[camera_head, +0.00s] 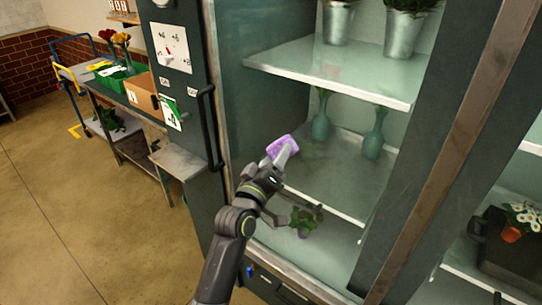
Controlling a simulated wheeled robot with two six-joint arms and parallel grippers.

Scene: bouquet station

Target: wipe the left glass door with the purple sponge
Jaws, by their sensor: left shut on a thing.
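The purple sponge (281,146) is held in my left gripper (286,152), which is shut on it. My left arm reaches up from the bottom of the head view. The left glass door (345,165) is a clear pane in front of the cabinet's left section, with shelves showing through it. The sponge is at the left part of this pane, around mid-height. I cannot tell whether it touches the glass. The gripper hides part of the sponge. My right gripper is not in view.
A dark handle (210,127) stands left of the door. Behind the glass are green vases (373,140), metal buckets (403,36) and a small leafy plant (303,221). A side table (140,110) holds boxes and flowers at left. The floor (75,220) at lower left is clear.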

